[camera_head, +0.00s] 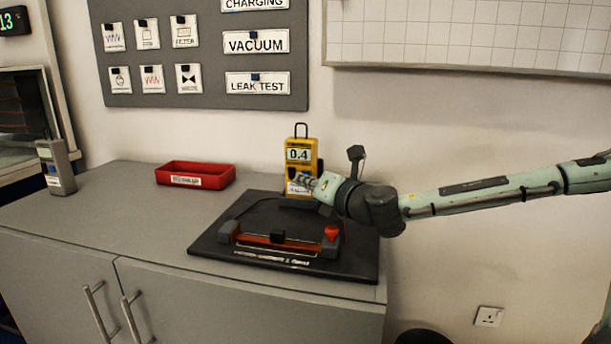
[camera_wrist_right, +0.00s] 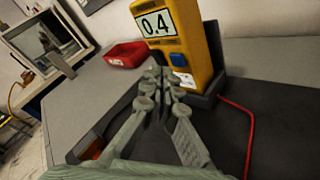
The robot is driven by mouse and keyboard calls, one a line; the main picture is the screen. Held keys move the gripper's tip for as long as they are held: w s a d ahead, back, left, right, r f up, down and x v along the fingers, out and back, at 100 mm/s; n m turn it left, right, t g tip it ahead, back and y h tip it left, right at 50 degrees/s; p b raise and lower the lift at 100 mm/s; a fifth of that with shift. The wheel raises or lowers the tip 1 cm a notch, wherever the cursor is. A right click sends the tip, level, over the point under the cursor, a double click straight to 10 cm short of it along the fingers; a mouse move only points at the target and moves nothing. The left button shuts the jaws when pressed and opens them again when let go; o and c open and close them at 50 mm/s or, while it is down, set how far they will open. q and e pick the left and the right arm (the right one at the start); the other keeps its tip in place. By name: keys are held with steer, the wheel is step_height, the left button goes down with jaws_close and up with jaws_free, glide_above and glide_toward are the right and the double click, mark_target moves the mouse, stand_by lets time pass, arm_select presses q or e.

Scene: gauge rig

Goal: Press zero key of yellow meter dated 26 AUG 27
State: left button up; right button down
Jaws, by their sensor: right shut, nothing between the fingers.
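A yellow meter (camera_head: 299,157) stands upright at the back of a black board, its display reading 0.4. It also shows in the right wrist view (camera_wrist_right: 203,30), with a blue key (camera_wrist_right: 178,59) below the display and a white label (camera_wrist_right: 184,79) under that. I cannot read a date on the label. My right gripper (camera_head: 304,183) is in front of the meter's lower part and hides some of it. In the right wrist view its fingers (camera_wrist_right: 160,75) are shut and empty, with the tips just left of and below the blue key. I cannot tell whether they touch the meter. My left gripper is out of view.
The black board (camera_head: 220,246) carries a rig with a red knob (camera_head: 332,232). A red tray (camera_head: 195,174) and a grey meter (camera_head: 57,168) are farther left on the grey cabinet top (camera_head: 130,205). A red cable (camera_wrist_right: 247,130) runs right of the meter.

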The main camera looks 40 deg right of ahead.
steer(key=shift+d, duration=0.1)
stand_by(0.4)
steer(key=shift+w+d+b, duration=0.25)
steer(key=shift+w+b, duration=0.05)
steer(key=shift+w+d+b, duration=0.4)
steer(key=shift+d, duration=0.1)
stand_by(0.9)
steer(key=shift+a, duration=0.1)
steer(key=shift+s+a, duration=0.7)
steer(key=shift+s+a, duration=0.3)
steer(key=shift+a, duration=0.15)
steer(key=shift+s+a, duration=1.3)
steer(key=shift+a, duration=0.2)
